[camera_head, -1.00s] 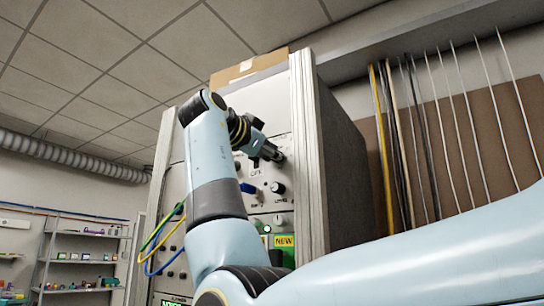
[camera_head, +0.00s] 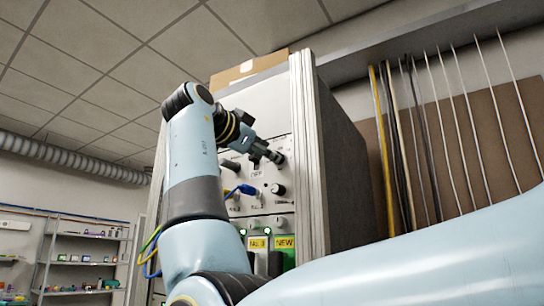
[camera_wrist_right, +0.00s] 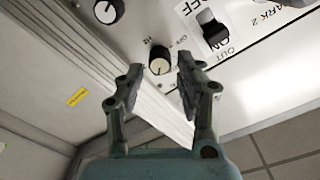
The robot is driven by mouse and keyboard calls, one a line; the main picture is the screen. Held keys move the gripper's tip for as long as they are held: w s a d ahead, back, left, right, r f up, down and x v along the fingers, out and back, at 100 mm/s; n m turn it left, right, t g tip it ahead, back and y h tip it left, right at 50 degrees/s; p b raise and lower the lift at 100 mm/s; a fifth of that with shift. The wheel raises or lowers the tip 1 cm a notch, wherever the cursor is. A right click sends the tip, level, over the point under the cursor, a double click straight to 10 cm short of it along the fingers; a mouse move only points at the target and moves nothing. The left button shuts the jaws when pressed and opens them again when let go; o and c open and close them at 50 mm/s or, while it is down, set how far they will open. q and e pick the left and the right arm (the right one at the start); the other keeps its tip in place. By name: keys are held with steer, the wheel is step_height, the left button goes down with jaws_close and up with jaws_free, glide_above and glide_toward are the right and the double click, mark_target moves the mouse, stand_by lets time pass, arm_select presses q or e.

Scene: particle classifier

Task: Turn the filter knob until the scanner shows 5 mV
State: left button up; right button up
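My right gripper (camera_head: 272,154) is up against the instrument panel in the head view. In the right wrist view, the right gripper (camera_wrist_right: 156,88) is open. A small round knob with a pale face and dark side (camera_wrist_right: 160,62) sits just beyond the gap between its fingertips, with no clear contact. The lettering beside it is upside down and too small to read surely as a filter label. A second black knob with a pale cap (camera_head: 278,189) is lower on the panel and also shows in the wrist view (camera_wrist_right: 108,10). I cannot make out a scanner reading. My left gripper is not in view.
A toggle switch (camera_wrist_right: 212,30) with ON and OFF lettering is beside the knob. A blue plug (camera_head: 245,189) is at the panel's left. Yellow "NEW" label (camera_head: 285,243) is below. The cabinet's upright metal frame (camera_head: 308,150) stands right of the knobs.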

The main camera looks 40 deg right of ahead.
steer(key=v, duration=0.4)
steer(key=shift+a, duration=0.1)
stand_by(0.5)
